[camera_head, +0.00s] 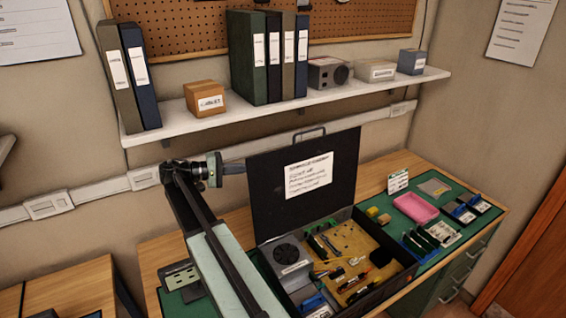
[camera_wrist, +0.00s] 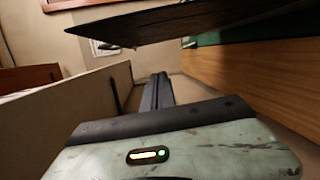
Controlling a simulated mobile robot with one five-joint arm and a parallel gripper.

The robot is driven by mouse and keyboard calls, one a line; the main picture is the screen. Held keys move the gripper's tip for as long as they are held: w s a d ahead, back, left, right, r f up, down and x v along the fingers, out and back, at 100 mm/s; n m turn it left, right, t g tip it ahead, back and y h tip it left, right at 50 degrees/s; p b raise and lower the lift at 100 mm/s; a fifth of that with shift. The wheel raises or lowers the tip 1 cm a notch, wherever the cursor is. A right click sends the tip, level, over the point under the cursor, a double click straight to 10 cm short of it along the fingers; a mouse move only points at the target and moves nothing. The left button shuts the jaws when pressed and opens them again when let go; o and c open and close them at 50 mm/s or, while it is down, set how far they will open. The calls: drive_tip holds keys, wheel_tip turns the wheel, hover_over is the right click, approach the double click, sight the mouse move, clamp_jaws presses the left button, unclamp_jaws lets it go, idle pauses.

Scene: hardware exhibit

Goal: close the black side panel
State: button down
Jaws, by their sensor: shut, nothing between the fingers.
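The black side panel (camera_head: 276,205) stands open and upright at the back of the case, with a white printed label on its face and a handle on top. My gripper (camera_head: 241,169) is shut and empty. It points right, with its tip at or very near the panel's left edge; I cannot tell whether they touch. In the wrist view a dark flat sheet, apparently the panel (camera_wrist: 190,22), crosses the top. The open case (camera_head: 375,293) below holds a grey fan unit, a yellow board and several tools.
A white shelf (camera_head: 290,104) with binders and small boxes runs along the wall above and behind the panel. A pink tray (camera_head: 416,207), cards and small parts lie on the green mat to the right.

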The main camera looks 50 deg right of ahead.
sight(284, 157)
drive_tip(key=shift+m+g+h, duration=0.4)
drive_tip(key=shift+m+g, duration=0.2)
drive_tip(key=shift+g, duration=0.2)
drive_tip(key=shift+s+d+r, duration=0.65)
drive_tip(key=shift+s+d, duration=0.85)
drive_tip(key=shift+d, duration=0.05)
drive_tip(key=shift+s+d+r, duration=0.6)
drive_tip(key=shift+s+d, duration=0.95)
drive_tip(key=shift+s+d+r, duration=0.65)
drive_tip(key=shift+s+d, duration=0.85)
drive_tip(key=shift+d, duration=0.05)
